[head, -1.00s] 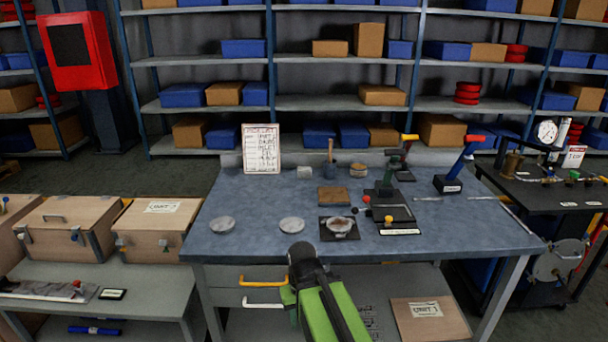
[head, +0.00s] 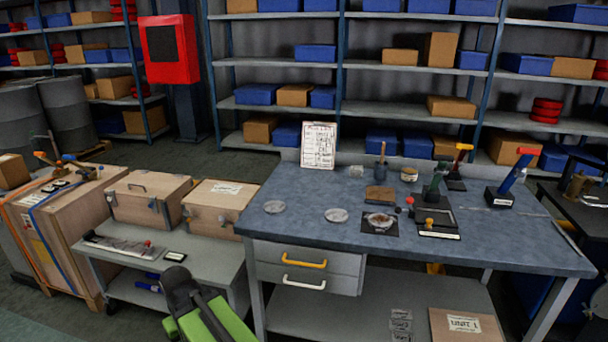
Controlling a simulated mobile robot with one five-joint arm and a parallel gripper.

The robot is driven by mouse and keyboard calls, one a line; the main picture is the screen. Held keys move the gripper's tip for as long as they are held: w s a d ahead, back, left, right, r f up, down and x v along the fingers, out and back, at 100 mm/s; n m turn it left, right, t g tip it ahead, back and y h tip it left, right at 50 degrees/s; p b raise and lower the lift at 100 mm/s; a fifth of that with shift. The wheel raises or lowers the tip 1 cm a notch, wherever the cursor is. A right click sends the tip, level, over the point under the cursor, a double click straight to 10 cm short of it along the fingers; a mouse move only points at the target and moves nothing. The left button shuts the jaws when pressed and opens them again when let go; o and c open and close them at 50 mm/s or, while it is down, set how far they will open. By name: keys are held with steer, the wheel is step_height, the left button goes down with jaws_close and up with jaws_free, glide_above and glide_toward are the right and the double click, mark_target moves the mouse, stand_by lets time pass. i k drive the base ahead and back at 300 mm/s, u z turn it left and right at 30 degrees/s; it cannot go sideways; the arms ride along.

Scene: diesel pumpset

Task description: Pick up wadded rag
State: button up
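I cannot single out the wadded rag with certainty. A small crumpled-looking pale and brown lump in a dish (head: 380,221) sits on a dark square mat on the blue-grey workbench (head: 305,225). A small pale grey block-like thing (head: 356,171) stands farther back on the bench. Both are too small to identify. My green and black arm shows at the bottom, left of the bench drawers, its dark end (head: 180,286) well short of the benchtop. The fingers cannot be made out, and nothing held is visible.
Two pale round dishes (head: 336,215) lie near the bench's front left. Hand-levered tools (head: 436,180) stand at its right. A low grey table (head: 205,262) with wooden cases (head: 148,199) is on the left. Drawer handles (head: 304,263) stick out in front. Shelves line the back.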

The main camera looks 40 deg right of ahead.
mark_target(355, 171)
steer(key=z, duration=0.55)
steer(key=k, duration=0.15)
steer(key=u, duration=2.1)
steer(key=k, duration=1.35)
steer(key=z, duration=1.35)
steer(key=i, duration=2.1)
steer(key=u, duration=0.25)
